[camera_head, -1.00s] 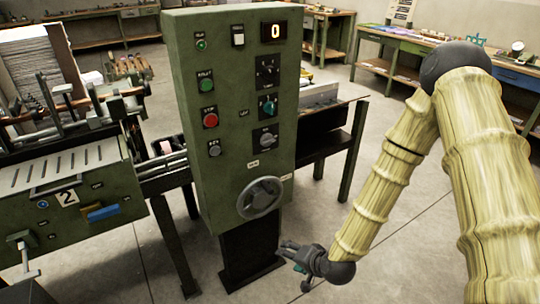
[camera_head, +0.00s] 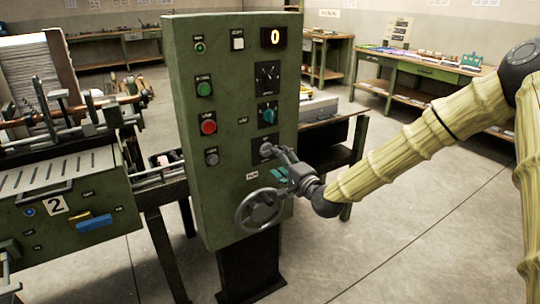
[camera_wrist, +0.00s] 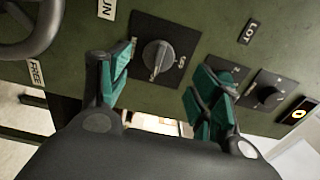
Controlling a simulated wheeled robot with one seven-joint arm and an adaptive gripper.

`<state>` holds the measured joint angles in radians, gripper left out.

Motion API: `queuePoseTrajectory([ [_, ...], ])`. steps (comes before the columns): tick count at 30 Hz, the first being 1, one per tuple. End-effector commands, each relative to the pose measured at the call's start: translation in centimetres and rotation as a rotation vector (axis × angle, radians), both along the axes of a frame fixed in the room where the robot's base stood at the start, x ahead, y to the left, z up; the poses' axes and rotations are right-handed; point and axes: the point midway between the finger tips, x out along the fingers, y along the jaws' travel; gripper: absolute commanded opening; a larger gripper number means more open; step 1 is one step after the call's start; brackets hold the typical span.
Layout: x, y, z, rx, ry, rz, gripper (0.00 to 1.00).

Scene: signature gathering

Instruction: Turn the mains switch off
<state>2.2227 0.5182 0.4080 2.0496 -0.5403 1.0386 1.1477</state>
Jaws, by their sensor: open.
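A grey rotary switch (camera_head: 263,143) on a black plate sits at the bottom of the right column of controls on the green cabinet. Its label is too small to read as the mains. The switch also shows in the wrist view (camera_wrist: 158,57), its grip bar tilted. My gripper (camera_head: 279,160) is at the cabinet front, just right of and below the switch, partly covering it in the head view. In the wrist view, its teal-padded fingers (camera_wrist: 161,72) are apart, one on each side of the switch, with nothing between them. I cannot tell whether they touch the panel.
A handwheel (camera_head: 260,210) projects below the switch, close to my gripper. A teal knob (camera_head: 267,115), a dial (camera_head: 267,77) and a lit display (camera_head: 273,37) are above. Red (camera_head: 208,126) and green (camera_head: 204,89) buttons are left. Floor is clear at right.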

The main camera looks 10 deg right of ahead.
Motion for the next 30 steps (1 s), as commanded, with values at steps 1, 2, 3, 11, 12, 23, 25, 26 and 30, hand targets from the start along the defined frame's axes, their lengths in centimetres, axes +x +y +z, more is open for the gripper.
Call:
queuePoseTrajectory([
  [1, 0.8, 0.5, -0.1, -0.003, 0.0, 0.001, 0.64],
  [2, 1.2, 0.6, -0.1, -0.002, 0.0, 0.001, 0.64],
  [3, 1.8, 0.9, -0.1, -0.002, 0.0, 0.001, 0.64],
  [11, 4.7, 2.2, -0.1, -0.001, 0.002, 0.0, 0.64],
  [12, 4.9, 2.3, -0.1, -0.002, 0.001, 0.0, 0.64],
  [23, 5.6, 2.6, -0.1, -0.001, 0.002, 0.0, 0.64],
  [25, 5.6, 2.6, -0.1, -0.001, 0.002, 0.0, 0.64],
  [26, 5.6, 2.6, -0.1, -0.001, 0.002, 0.0, 0.58],
  [30, 5.6, 2.6, -0.1, -0.001, 0.002, 0.0, 0.33],
])
